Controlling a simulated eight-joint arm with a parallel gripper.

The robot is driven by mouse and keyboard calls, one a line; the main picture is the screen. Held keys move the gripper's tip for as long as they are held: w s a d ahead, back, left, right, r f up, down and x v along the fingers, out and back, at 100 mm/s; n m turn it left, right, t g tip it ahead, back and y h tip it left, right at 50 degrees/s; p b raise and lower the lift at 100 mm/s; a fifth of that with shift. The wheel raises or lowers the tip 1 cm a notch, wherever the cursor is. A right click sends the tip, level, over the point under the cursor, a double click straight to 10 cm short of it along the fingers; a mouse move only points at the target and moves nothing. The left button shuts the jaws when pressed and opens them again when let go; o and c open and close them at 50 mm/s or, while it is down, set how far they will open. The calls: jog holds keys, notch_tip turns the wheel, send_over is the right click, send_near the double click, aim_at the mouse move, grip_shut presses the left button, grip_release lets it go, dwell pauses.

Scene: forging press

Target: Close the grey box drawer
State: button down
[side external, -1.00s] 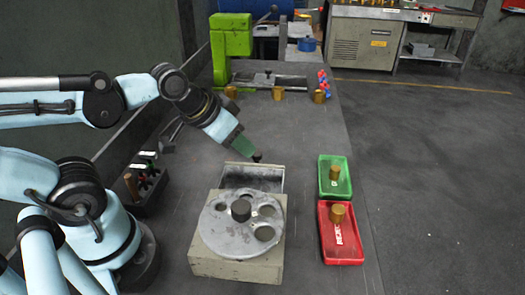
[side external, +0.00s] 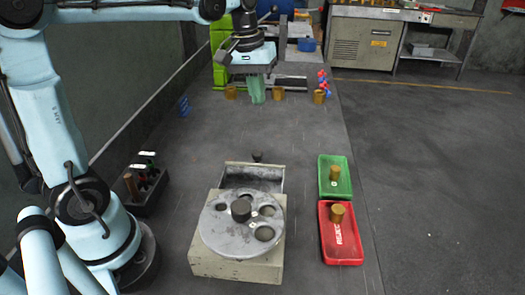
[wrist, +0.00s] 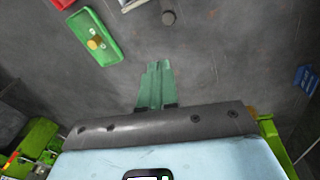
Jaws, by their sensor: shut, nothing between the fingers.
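The grey box (side external: 235,265) stands on the table with a round metal disc (side external: 215,232) on top. Its drawer (side external: 252,172) is pulled out at the far side, and I can see into it. A dark knob (side external: 257,156) sits at the drawer's far end; it also shows at the top of the wrist view (wrist: 168,18). My gripper (side external: 257,98) is beyond the drawer, raised and pointing down, apart from the knob. Its green fingers (wrist: 156,66) are together and empty in the wrist view.
A green tray (side external: 345,190) and a red tray (side external: 329,252), each with a brass piece, lie right of the box. A dark tool holder (side external: 150,200) stands left. Several brass cylinders (side external: 278,93) stand at the back, near my gripper. The table between is clear.

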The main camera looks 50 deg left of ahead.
jog(key=w+a+f+n+g+h, duration=0.2)
jog(key=w+a+f+n+g, duration=0.25)
jog(key=a, duration=0.35)
jog(key=shift+t, duration=0.35)
jog(key=x, duration=0.8)
jog(key=shift+w+d+f, duration=0.3)
jog(key=shift+d+f, duration=0.1)
jog(key=shift+s+d+f, duration=0.15)
jog(key=shift+s+d, duration=0.3)
jog(key=shift+d, duration=0.15)
jog(key=shift+s+d+f, duration=0.2)
jog(key=shift+s+d, duration=0.3)
jog(key=shift+d, duration=0.15)
jog(key=shift+s+d, duration=0.25)
jog(key=shift+d, duration=0.1)
